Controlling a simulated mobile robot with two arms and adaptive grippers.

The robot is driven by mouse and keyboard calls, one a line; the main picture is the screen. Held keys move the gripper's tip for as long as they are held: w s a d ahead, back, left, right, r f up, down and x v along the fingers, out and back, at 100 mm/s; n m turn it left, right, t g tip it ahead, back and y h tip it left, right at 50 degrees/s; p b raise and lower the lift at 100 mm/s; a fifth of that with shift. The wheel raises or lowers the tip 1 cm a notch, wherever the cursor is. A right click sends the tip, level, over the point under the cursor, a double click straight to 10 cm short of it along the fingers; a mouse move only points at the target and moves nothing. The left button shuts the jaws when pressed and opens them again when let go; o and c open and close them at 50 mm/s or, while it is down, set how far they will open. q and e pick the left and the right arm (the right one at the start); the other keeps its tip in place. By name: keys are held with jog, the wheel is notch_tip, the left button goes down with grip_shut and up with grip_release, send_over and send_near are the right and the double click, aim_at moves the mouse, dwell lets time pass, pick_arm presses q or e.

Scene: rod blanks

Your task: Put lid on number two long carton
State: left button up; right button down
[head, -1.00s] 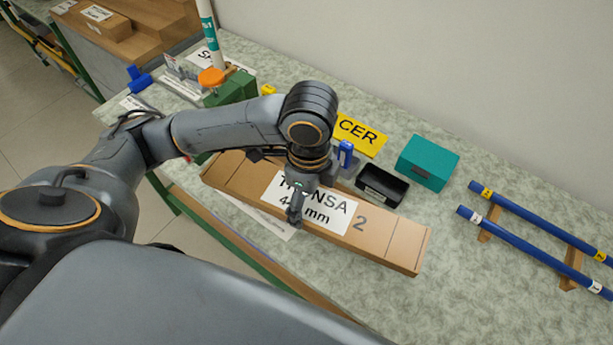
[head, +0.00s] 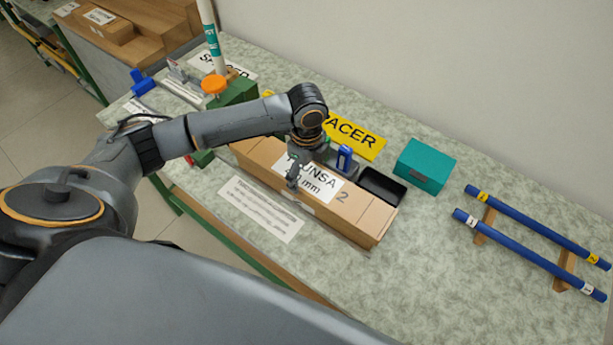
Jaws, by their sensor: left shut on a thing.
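The long cardboard lid (head: 362,203) carries a white label and a printed 2. It lies lengthwise over a long brown carton (head: 372,238), whose near side and right end show below it. The lid is lined up with the carton; I cannot tell whether it is fully seated. My left gripper (head: 293,184) points down at the lid's near edge, beside the white label, and is shut on the lid. The gripper and wrist cover part of the label and the lid's middle. My right gripper is not in view.
A black open bin (head: 382,186) and a teal box (head: 425,166) stand just behind the carton. A yellow sign (head: 352,137) lies behind. Two blue rods (head: 530,255) rest on wooden supports at right. A printed sheet (head: 262,208) lies in front.

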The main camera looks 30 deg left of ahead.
aim_at(307, 173)
pick_arm(q)
jog(key=shift+w+a+f, duration=0.2)
jog(key=shift+w+f, duration=0.1)
jog(key=shift+f, duration=1.65)
jog(key=o, duration=0.9)
jog(key=shift+f, duration=0.15)
notch_tip(307, 173, up, 12)
jog(key=shift+r+b, duration=0.2)
jog(key=shift+b, duration=0.2)
jog(key=shift+s+f, duration=0.1)
jog(key=shift+s, duration=0.05)
